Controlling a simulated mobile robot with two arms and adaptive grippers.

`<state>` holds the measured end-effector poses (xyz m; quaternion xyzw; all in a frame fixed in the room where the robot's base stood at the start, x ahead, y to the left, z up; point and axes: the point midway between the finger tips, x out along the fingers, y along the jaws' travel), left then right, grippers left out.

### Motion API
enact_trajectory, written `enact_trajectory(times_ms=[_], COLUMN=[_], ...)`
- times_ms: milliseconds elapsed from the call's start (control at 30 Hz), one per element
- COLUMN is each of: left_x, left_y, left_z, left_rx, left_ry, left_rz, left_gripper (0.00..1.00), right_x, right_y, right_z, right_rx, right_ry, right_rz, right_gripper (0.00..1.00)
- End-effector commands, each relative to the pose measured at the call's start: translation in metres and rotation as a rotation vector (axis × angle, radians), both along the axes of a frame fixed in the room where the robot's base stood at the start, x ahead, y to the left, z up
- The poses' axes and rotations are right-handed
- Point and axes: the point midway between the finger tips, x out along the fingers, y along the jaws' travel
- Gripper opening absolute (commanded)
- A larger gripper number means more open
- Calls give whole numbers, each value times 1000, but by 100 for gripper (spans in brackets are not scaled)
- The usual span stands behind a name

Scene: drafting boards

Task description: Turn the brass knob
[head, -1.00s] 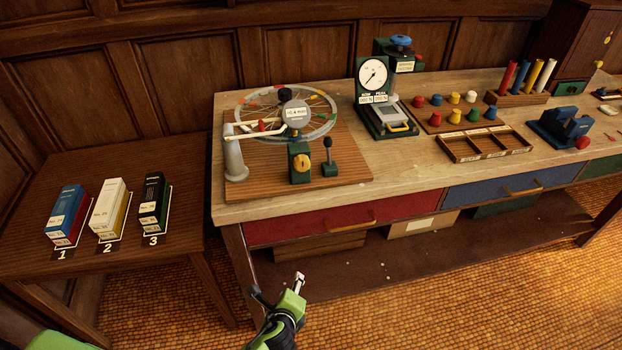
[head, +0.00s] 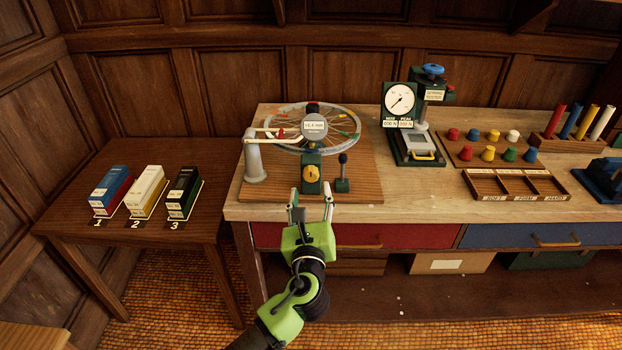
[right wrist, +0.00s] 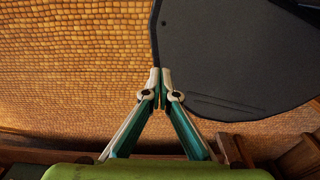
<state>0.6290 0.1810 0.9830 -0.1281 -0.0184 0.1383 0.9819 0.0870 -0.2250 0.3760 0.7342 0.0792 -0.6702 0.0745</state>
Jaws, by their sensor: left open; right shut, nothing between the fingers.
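The brass knob (head: 312,173) is a round yellow piece on the front of a small green block (head: 312,187), at the front of the wheel stand on the bench. My left gripper (head: 311,203) is just in front of and below the knob in the head view, pointing at it. Its two fingers are apart and empty, and the knob shows above the gap, not between them. Whether a fingertip touches the block I cannot tell. My right gripper (right wrist: 160,76) shows only in the right wrist view, fingertips together and empty over the tiled floor.
A small black-knobbed lever (head: 342,172) stands right of the green block. A spoked wheel (head: 335,115) with a dial (head: 314,127) and a grey post (head: 254,162) are behind and left. A press with a gauge (head: 399,100) stands further right. Numbered boxes (head: 147,190) are on the left side table.

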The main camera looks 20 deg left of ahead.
Motion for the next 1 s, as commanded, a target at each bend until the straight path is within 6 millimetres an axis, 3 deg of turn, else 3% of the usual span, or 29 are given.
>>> enact_trajectory(times_ms=[100, 300, 700, 867, 1000], left_x=[23, 47, 55, 54, 54], left_y=[7, 13, 16, 16, 16], left_z=[1, 0, -1, -1, -1], left_rx=[1, 0, -2, -2, -2], left_ry=[0, 0, 1, 1, 1], left_rz=[2, 1, 1, 1, 1], left_gripper=[45, 45, 45, 6, 6], right_x=[0, 0, 1, 2, 2], right_y=[-8, -15, -15, -13, -9], right_z=[4, 6, 6, 6, 6], right_rx=[-9, -17, -17, -15, -11], right_ry=[0, 0, -1, -1, -1], right_rz=[-1, -6, -5, -3, -3], right_gripper=[0, 0, 0, 0, 0])
